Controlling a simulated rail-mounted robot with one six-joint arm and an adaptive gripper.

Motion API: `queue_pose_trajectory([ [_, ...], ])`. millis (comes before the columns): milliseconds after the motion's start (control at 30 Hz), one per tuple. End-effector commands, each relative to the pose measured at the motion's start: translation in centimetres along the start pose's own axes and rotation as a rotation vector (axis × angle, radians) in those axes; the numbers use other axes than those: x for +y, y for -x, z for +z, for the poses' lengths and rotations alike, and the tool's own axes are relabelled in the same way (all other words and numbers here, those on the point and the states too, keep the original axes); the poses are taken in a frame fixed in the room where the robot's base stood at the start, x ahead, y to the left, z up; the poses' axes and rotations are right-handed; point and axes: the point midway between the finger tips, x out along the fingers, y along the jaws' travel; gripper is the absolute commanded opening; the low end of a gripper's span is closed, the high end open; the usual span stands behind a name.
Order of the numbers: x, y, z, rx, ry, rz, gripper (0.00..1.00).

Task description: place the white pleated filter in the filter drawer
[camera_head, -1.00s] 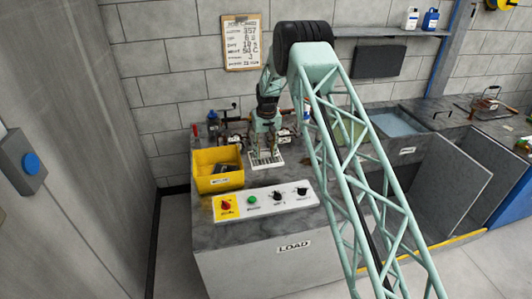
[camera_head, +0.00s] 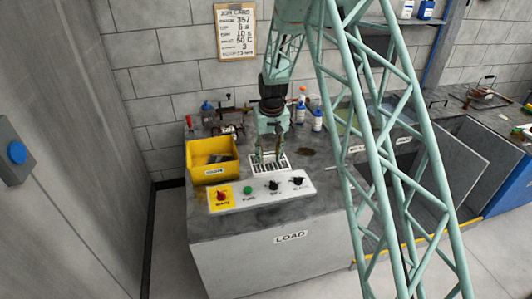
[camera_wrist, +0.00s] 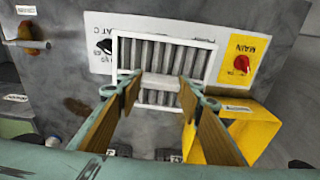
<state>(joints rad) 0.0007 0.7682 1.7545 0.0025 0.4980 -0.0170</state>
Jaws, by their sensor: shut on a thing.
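The white pleated filter (camera_head: 284,161) has a white frame, dark slats and a pale middle bar. In the wrist view the filter (camera_wrist: 150,52) lies flat below my gripper (camera_wrist: 160,86), whose two fingers close on the middle bar. In the head view my gripper (camera_head: 268,155) points down at the filter, just behind the white control panel (camera_head: 236,200). I cannot tell whether the filter touches the bench. I cannot make out the filter drawer in either view.
A yellow bin (camera_head: 190,161) stands left of the filter. Bottles (camera_head: 317,121) and small tools stand behind it on the grey bench (camera_head: 205,225). The panel carries a red MAIN knob (camera_wrist: 241,64). Open cabinets (camera_head: 475,165) are at the right.

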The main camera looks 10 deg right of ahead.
Motion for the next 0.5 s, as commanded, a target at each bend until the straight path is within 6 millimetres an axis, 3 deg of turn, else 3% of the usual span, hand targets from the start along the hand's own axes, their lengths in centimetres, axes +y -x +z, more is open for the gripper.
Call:
queue_pose_trajectory([
  [300,-0.1,2.3,7.3,0.000,-0.007,0.001,0.22],
  [500,-0.2,3.4,11.1,0.000,-0.012,0.001,0.22],
])
